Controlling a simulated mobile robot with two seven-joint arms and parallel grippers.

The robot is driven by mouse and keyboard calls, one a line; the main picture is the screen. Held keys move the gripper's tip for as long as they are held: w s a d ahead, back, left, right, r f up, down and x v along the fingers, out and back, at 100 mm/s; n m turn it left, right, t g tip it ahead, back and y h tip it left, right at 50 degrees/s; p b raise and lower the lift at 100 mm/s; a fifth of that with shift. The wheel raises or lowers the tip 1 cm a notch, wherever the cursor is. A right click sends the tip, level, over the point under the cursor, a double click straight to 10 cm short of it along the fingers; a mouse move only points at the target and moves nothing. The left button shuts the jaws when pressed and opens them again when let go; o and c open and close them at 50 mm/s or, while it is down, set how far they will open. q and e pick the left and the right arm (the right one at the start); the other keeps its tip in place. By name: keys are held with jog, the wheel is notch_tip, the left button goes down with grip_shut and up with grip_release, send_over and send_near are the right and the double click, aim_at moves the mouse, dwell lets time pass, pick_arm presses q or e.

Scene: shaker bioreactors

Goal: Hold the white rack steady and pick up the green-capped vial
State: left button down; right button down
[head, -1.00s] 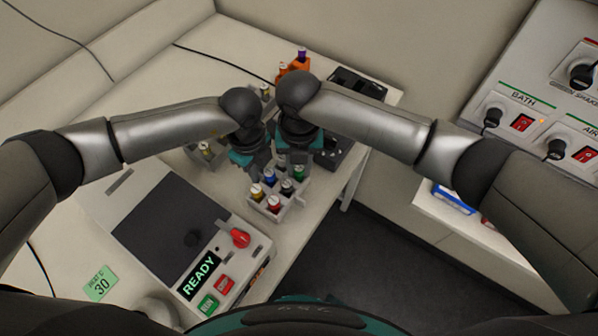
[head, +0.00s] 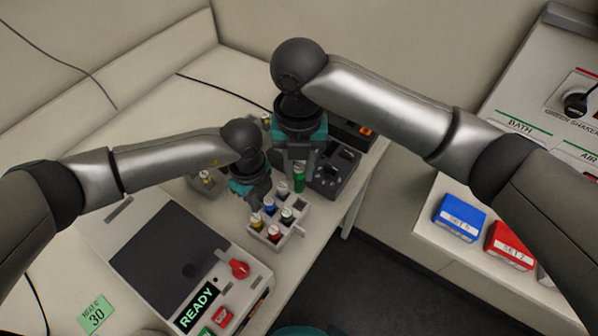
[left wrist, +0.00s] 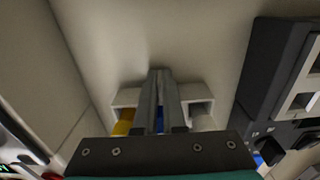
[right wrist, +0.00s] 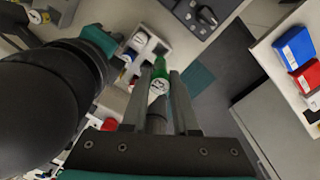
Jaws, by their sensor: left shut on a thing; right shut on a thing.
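The white rack (head: 292,236) stands on the bench in the middle of the head view, holding yellow, blue, red, black and pale vials. My left gripper (head: 257,200) is shut on its far left side; in the left wrist view the closed fingers (left wrist: 158,85) cross the rack wall (left wrist: 201,96). My right gripper (head: 297,165) is shut on the green-capped vial (head: 299,180), upright above the rack's far right corner. The green vial also shows between the fingers in the right wrist view (right wrist: 160,69). An open slot shows at the rack's right side.
A device with a READY display (head: 197,307) and red knob (head: 239,268) stands left of the rack. A dark device (head: 335,172) is behind it at right. A small holder (head: 207,186) is at the back left. Blue (head: 460,217) and red (head: 509,244) boxes lie on the right shelf.

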pick_arm(q)
jog(key=c, duration=0.9)
grip_release()
notch_tip(320, 180, up, 12)
jog(key=shift+r, duration=0.1)
